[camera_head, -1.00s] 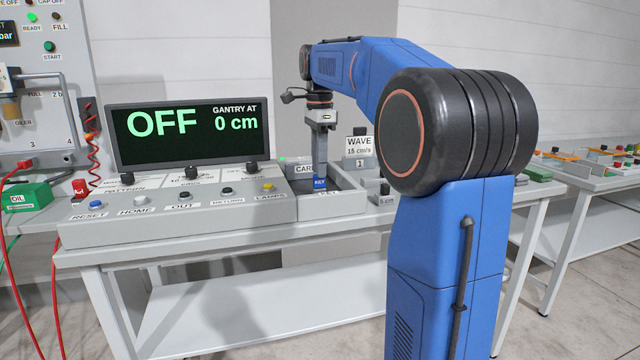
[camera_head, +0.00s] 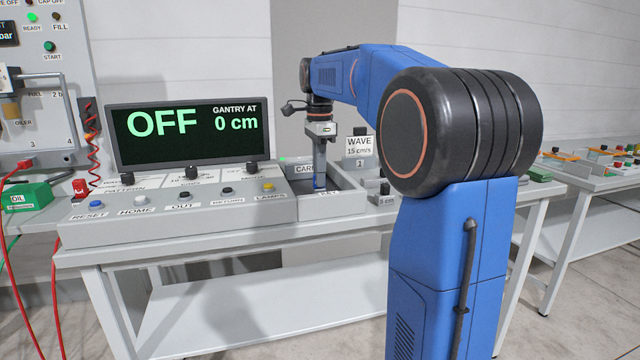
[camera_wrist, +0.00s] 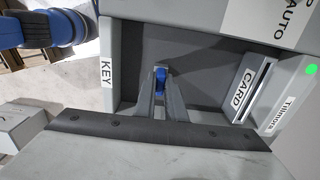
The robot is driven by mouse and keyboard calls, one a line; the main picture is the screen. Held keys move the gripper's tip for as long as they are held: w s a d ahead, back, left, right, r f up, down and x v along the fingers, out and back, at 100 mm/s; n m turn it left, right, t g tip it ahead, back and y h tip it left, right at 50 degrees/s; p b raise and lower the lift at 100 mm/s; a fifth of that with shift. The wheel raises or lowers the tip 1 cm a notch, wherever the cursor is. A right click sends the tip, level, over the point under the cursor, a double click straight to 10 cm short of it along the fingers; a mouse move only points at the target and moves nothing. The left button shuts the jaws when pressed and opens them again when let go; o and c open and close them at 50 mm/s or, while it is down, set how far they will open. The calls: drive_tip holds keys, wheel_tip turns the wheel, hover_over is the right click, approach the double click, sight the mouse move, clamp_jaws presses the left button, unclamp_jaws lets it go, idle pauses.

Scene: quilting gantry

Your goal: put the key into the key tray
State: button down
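The key tray (camera_head: 347,187) is a shallow grey box with a dark floor at the right end of the console. In the wrist view its wall (camera_wrist: 112,35) bears a KEY label. My gripper (camera_head: 320,180) points straight down into the tray; it also shows in the wrist view (camera_wrist: 160,84). Its fingers look closed on the blue key (camera_wrist: 160,78), which shows between the fingertips. In the head view only a little blue shows, and the front wall hides the lower end. I cannot tell whether the key touches the tray floor.
A card slot (camera_wrist: 248,88) labelled CARD adjoins the tray. The button console (camera_head: 170,215) lies to the left, below a display (camera_head: 188,135) reading OFF. A WAVE sign (camera_head: 359,145) and a knob stand to the right.

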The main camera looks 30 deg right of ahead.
drive_tip(key=shift+r, duration=1.85)
